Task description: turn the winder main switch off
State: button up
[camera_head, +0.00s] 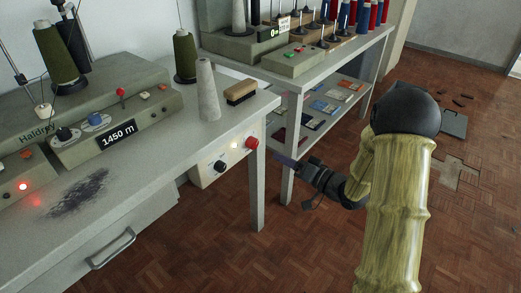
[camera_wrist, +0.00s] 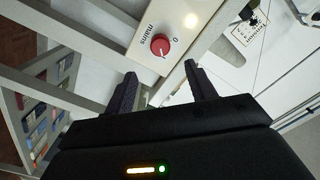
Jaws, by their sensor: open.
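A red rotary knob (camera_head: 252,143) sits on the front of a pale control box (camera_head: 215,176) under the right end of the bench. In the wrist view the red knob (camera_wrist: 160,45) stands on a cream panel with the word "mains" and a "0" beside it. A white mark shows on the knob; its exact setting is hard to read. A lamp (camera_wrist: 191,20) beside it is lit; it also glows in the head view (camera_head: 234,146). My gripper (camera_head: 284,160) is just right of the knob, open and empty. In the wrist view its fingers (camera_wrist: 160,77) point toward the knob, apart from it.
A black knob (camera_head: 219,166) is on the same box. The bench (camera_head: 222,122) carries a grey cone (camera_head: 208,92), a brush (camera_head: 241,92) and a machine showing "1450 m" (camera_head: 116,135). A shelf rack (camera_head: 293,112) stands close behind my gripper.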

aim_at(256, 145)
jog(key=b+x, duration=0.2)
jog(key=x, duration=0.7)
jog(key=shift+w+a, duration=0.15)
jog(key=shift+a, duration=0.15)
jog(key=c, duration=1)
